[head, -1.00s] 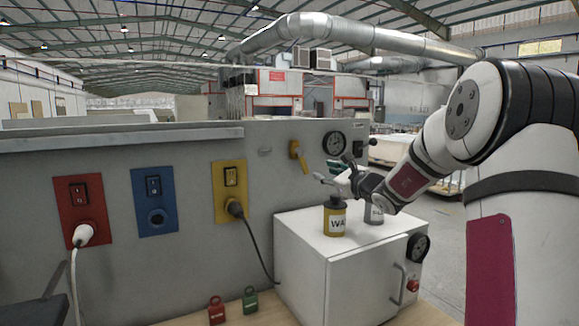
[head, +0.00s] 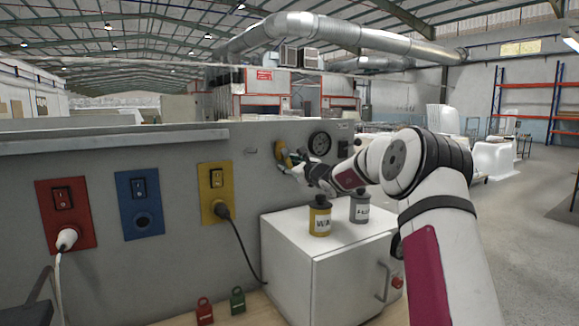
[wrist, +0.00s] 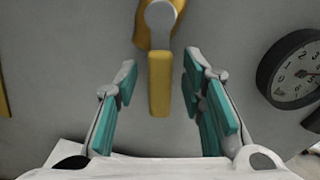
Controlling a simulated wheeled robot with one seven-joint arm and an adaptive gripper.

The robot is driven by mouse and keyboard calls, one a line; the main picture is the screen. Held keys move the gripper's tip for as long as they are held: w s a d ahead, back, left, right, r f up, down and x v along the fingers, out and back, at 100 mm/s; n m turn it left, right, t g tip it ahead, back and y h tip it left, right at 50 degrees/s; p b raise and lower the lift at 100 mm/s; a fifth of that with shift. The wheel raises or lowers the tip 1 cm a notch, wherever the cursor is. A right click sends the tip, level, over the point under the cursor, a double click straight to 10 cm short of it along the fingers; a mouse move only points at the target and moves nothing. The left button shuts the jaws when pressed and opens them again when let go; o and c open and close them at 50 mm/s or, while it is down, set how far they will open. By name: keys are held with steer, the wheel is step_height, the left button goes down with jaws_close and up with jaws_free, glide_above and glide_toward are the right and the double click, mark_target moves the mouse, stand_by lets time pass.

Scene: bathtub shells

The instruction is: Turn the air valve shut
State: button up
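The air valve (head: 280,150) is on the grey panel, left of the round gauge. Its yellow handle is partly hidden by my gripper in the head view. In the wrist view the yellow handle (wrist: 160,88) hangs straight down the picture from a round grey hub (wrist: 160,14). My gripper (head: 289,163) is at the valve. In the wrist view my gripper (wrist: 160,70) is open, with one teal-padded finger on each side of the handle. Gaps show between handle and both fingers, so it is not gripped.
The round gauge (wrist: 292,70) is to the right of my gripper. A white cabinet (head: 305,248) below carries a yellow can (head: 320,218) and a grey can (head: 360,208). Red, blue and yellow switch plates are on the panel at left. Red and green padlocks are at the front.

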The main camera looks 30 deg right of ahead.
steer(key=shift+w, duration=0.1)
steer(key=shift+c, duration=0.6)
jaws_close()
steer(key=shift+d, duration=0.1)
steer(key=n+b, duration=0.1)
steer(key=b, duration=0.1)
steer(key=d+n+b, duration=0.1)
steer(key=shift+w+r+n+b, duration=0.15)
steer(key=shift+w+n+b, duration=0.05)
steer(key=shift+n+b, duration=0.2)
steer(key=n+b, duration=0.1)
steer(key=b, duration=0.1)
steer(key=n+b, duration=0.1)
steer(key=b, duration=0.1)
steer(key=shift+d+r+n, duration=0.3)
steer(key=shift+d+n, duration=0.05)
steer(key=shift+n, duration=0.05)
steer(key=r+n+b, duration=0.1)
steer(key=n+b, duration=0.1)
steer(key=b, duration=0.1)
steer(key=r+n+b, duration=0.1)
steer(key=n+b, duration=0.2)
steer(key=b, duration=0.1)
steer(key=d+r+n+b, duration=0.1)
steer(key=n+b, duration=0.2)
steer(key=b, duration=0.1)
steer(key=shift+s+d+r, duration=0.1)
steer(key=shift+r, duration=0.15)
steer(key=shift+r+b, duration=0.15)
steer(key=shift+b, duration=0.2)
